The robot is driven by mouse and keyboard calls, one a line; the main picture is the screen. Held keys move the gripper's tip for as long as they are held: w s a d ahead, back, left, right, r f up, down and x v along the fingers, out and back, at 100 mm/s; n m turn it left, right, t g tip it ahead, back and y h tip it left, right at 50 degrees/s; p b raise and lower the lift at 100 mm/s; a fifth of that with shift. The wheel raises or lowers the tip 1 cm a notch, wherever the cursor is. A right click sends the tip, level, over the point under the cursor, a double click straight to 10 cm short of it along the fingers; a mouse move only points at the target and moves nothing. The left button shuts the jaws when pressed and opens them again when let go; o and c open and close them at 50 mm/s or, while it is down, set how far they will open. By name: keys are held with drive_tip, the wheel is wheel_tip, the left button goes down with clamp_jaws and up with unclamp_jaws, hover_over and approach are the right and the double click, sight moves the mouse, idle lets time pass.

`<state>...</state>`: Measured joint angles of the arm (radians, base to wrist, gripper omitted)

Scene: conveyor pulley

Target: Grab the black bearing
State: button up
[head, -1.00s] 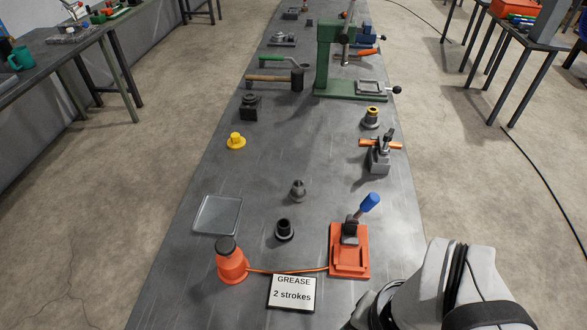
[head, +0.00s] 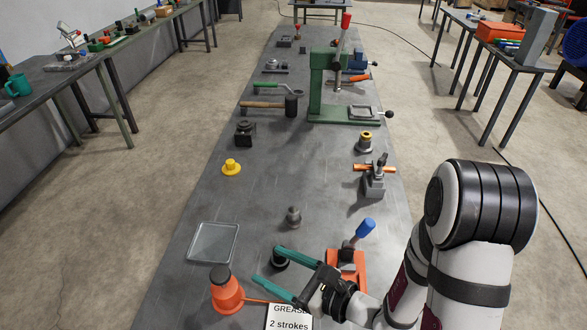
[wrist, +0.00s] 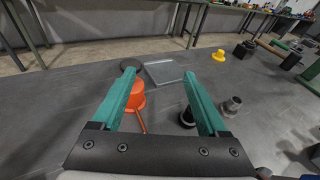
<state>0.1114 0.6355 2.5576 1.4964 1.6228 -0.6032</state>
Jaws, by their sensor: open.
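A short black flanged ring (head: 281,262), which looks like the black bearing, sits on the grey table left of the orange grease press (head: 347,262). My gripper (head: 266,264) is open and empty, with its teal fingers pointing left across the table. The far finger partly covers the black ring in the head view. In the wrist view the ring (wrist: 186,118) shows just beside and behind the right finger, partly hidden by it. It is not between the fingertips (wrist: 160,72).
A grey stepped part (head: 293,217) stands beyond the ring. A yellow part (head: 231,167) and green press (head: 322,85) stand farther back.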

sight(280, 257)
drive_tip(key=w+d+f+m+t+h, duration=0.1)
drive_tip(key=f, duration=0.2)
drive_tip(key=w+d+f+m+t+h, duration=0.1)
drive_tip(key=d+f+m+h, duration=0.1)
drive_tip(key=f, duration=0.1)
drive_tip(key=w+d+f+m+h, duration=0.1)
drive_tip(key=d+f+m, duration=0.1)
drive_tip(key=f, duration=0.1)
drive_tip(key=shift+w+d+f+t+h, duration=0.1)
drive_tip(key=shift+w+d+t+h, duration=0.15)
drive_tip(key=shift+t+h, duration=0.15)
drive_tip(key=x, duration=1.5)
drive_tip(key=shift+w, duration=0.15)
clamp_jaws()
drive_tip(key=shift+r, duration=0.2)
